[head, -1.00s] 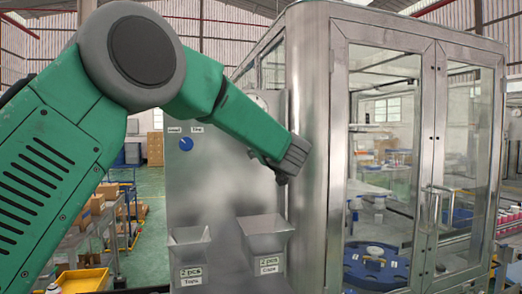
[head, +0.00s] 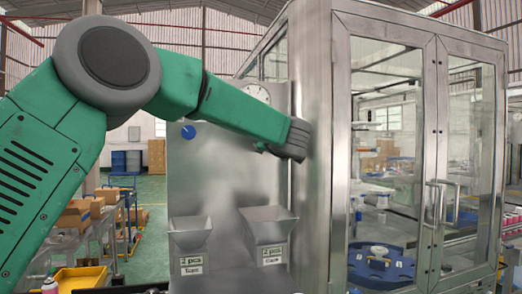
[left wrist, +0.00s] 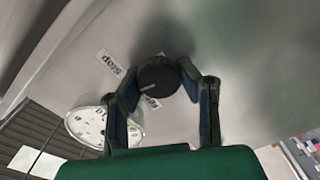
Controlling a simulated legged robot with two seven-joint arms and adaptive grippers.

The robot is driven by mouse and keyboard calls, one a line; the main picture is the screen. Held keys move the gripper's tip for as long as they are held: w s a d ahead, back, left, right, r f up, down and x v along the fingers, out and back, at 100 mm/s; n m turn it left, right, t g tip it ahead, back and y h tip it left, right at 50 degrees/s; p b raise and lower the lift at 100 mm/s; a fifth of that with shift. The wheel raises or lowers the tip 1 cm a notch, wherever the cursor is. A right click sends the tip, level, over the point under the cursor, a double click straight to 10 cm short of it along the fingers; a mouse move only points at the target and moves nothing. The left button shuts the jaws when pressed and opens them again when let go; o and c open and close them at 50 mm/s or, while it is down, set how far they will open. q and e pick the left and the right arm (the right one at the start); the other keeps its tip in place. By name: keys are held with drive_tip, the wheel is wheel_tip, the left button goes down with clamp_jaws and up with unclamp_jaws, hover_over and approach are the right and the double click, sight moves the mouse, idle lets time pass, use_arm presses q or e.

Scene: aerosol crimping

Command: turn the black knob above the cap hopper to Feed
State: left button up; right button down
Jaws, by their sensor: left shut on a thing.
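The black knob (left wrist: 159,75) is on the metal panel in the left wrist view, with a small light mark on its lower-left side. My left gripper (left wrist: 160,82) has a finger on each side of the knob and is shut on it. One label (left wrist: 109,62) shows upside down at the knob's upper left. A second label (left wrist: 152,102) is partly covered below it. In the head view my left arm hides the knob. The cap hopper (head: 268,222) stands low on the panel, below my wrist. My right gripper is not in view.
A second hopper (head: 190,232) is left of the cap hopper. A round dial (head: 257,92) is above my forearm. A glass-doored metal cabinet (head: 340,150) stands close on the right.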

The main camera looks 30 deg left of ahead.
use_arm(q)
drive_tip(key=n+b, duration=0.2)
drive_tip(key=f+n+b, duration=0.1)
drive_tip(key=n+b, duration=0.2)
drive_tip(key=n, duration=0.1)
drive_tip(key=shift+w+d+f+b, duration=0.15)
drive_tip(key=shift+d+f+b, duration=0.1)
drive_tip(key=shift+f+b, duration=0.15)
drive_tip(key=n+b, duration=0.2)
drive_tip(key=n, duration=0.1)
drive_tip(key=shift+r, duration=0.1)
drive_tip(key=shift+r+n+b, duration=0.15)
drive_tip(key=shift+n+b, duration=0.7)
drive_tip(key=shift+n, duration=0.05)
drive_tip(key=o, duration=1.2)
drive_tip(key=shift+d+r, duration=0.1)
drive_tip(key=shift+r, duration=0.05)
drive_tip(key=v, duration=1.2)
